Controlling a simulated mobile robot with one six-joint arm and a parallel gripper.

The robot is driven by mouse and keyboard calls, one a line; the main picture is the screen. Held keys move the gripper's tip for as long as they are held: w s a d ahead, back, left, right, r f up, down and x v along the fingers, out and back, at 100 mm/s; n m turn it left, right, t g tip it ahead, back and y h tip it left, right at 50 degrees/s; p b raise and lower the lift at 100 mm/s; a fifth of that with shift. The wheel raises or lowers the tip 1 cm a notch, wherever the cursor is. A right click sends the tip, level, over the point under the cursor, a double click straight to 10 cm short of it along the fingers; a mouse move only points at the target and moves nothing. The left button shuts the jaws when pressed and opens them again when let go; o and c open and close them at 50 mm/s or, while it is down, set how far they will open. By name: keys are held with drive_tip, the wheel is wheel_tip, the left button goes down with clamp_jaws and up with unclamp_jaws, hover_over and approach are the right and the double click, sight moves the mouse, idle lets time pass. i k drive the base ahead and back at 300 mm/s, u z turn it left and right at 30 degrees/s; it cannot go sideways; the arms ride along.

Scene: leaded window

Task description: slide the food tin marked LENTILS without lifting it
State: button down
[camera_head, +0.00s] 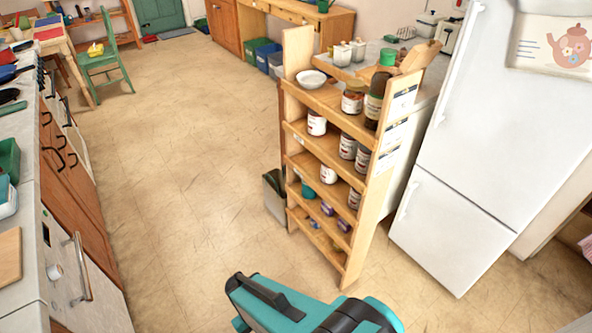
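Several food tins with pale labels stand on a narrow wooden shelf rack (335,130) in the middle right of the head view. One tin (317,123) stands at the left of the second shelf. Two more, a tin (348,147) and another tin (363,158), stand close together to its right. Lower down are a pale tin (328,174) and a tin (354,198) at the right. The labels are too small to read, so I cannot tell which is LENTILS. My teal arm shows at the bottom, apart from the rack. My gripper is not in view.
A white bowl (311,79), a jar (352,98) and a dark bottle (375,103) stand on the rack's top shelf. A white fridge (490,130) is to its right. A dark bin (274,195) stands at its left. The floor (190,150) left of the rack is clear.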

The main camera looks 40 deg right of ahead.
sight(328, 176)
drive_tip(key=u, duration=0.1)
drive_tip(key=k, duration=0.2)
drive_tip(key=u, duration=1.6)
drive_tip(key=k, duration=1.35)
drive_tip(key=z, duration=0.8)
drive_tip(key=i, duration=1.3)
drive_tip(key=u, duration=0.2)
